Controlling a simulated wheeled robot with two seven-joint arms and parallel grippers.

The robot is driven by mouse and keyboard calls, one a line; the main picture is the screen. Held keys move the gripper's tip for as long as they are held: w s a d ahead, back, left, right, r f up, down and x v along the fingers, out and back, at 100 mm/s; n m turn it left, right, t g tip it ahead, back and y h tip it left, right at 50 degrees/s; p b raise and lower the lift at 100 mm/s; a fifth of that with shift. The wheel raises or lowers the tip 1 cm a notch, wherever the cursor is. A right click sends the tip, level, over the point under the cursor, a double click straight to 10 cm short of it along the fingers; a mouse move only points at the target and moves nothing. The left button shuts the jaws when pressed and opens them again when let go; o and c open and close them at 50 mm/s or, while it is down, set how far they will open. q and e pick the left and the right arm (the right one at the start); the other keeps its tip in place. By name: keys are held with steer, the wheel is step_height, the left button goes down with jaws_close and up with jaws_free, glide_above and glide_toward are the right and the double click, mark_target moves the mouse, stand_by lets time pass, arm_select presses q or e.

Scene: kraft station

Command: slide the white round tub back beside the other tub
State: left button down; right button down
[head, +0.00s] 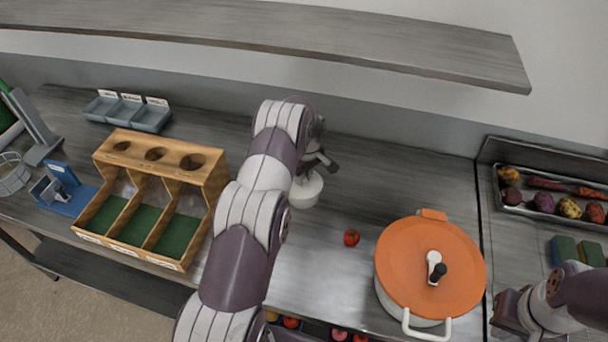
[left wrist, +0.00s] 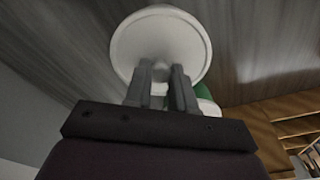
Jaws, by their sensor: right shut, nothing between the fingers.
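The white round tub (head: 306,191) stands on the counter right of my left forearm in the head view. In the left wrist view its round white face (left wrist: 160,28) fills the top middle. My left gripper (head: 318,165) is right at the tub. Its two fingers (left wrist: 161,85) are parted and overlap the tub's near edge; whether they grip it is unclear. A green and white round thing (left wrist: 206,100), perhaps the other tub, shows partly behind the fingers; my arm hides it in the head view. My right gripper (head: 508,314) is shut and empty at the lower right.
A wooden bin with green-lined compartments (head: 150,205) stands left of my arm. A small tomato (head: 351,238) and a white pot with an orange lid (head: 430,265) are to the right. A grey shelf (head: 300,30) overhangs the back. The counter behind the tomato is clear.

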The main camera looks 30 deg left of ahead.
mark_target(306, 185)
arm_select(q)
steer(key=c, duration=0.9)
jaws_free()
steer(key=shift+s+a, duration=0.15)
steer(key=shift+s, duration=0.05)
steer(key=shift+o, duration=0.2)
steer(key=shift+w, duration=0.25)
steer(key=shift+r+b, duration=0.3)
steer(key=shift+r, duration=0.1)
step_height(306, 185, up, 12)
steer(key=d+b, duration=0.1)
steer(key=b, duration=0.1)
steer(key=shift+s+d, duration=0.25)
steer(key=shift+s, duration=0.15)
steer(key=shift+w+f, duration=0.1)
steer(key=shift+f, duration=0.05)
